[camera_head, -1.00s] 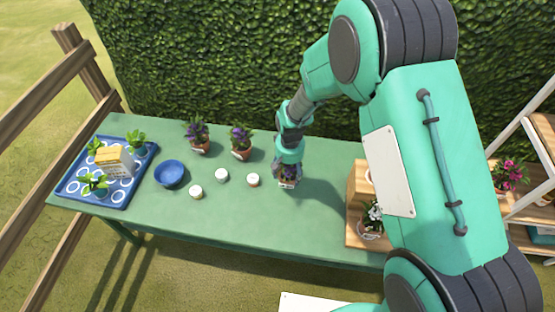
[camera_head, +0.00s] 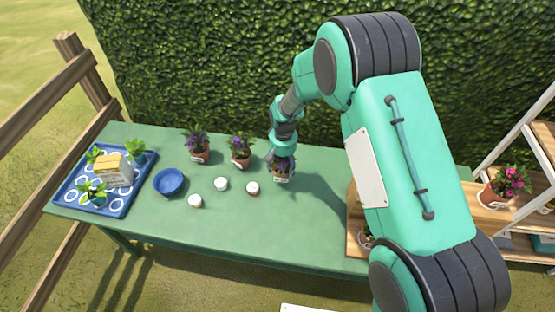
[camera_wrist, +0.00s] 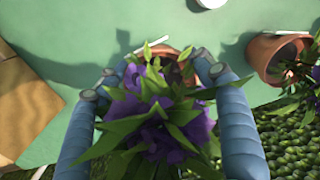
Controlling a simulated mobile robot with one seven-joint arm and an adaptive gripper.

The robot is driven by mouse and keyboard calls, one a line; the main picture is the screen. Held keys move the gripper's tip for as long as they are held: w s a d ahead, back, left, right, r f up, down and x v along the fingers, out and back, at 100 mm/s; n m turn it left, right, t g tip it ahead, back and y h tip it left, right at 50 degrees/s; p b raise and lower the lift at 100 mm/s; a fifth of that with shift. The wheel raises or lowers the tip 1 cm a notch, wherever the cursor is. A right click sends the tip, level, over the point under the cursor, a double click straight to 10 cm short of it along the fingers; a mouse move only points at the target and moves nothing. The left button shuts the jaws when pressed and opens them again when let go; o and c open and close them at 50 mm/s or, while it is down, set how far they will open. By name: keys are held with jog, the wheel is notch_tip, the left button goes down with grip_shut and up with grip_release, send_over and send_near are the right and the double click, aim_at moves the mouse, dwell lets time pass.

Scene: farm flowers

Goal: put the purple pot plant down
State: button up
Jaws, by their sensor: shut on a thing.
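A purple pot plant (camera_head: 281,174) is in my gripper (camera_head: 281,160), over the back middle of the green table. In the wrist view its purple flowers and green leaves (camera_wrist: 160,128) fill the space between the two blue-grey fingers of my gripper (camera_wrist: 163,80), which are shut on it. Only part of its terracotta pot (camera_wrist: 170,60) shows behind the leaves. The pot looks upright. I cannot tell whether its base touches the table.
Two other purple pot plants (camera_head: 240,155) (camera_head: 197,150) stand to the left on the green table (camera_head: 230,235). Several small white-topped jars (camera_head: 252,188), a blue bowl (camera_head: 169,182) and a blue tray (camera_head: 118,205) lie further left. A wooden stand (camera_head: 355,240) is at right. The table front is clear.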

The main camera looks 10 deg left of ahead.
jog(key=w+a, duration=0.3)
jog(key=w, duration=0.4)
jog(key=shift+w+a+f+b, duration=0.2)
jog(key=shift+w+f+b, duration=0.05)
jog(key=shift+f+b, duration=0.15)
jog(key=shift+f+b, duration=0.45)
jog(key=shift+f, duration=1.25)
jog(key=shift+f, duration=0.15)
jog(key=o, duration=1.6)
jog(key=shift+c, duration=0.2)
notch_tip(320, 180, up, 12)
jog(key=p, duration=0.2)
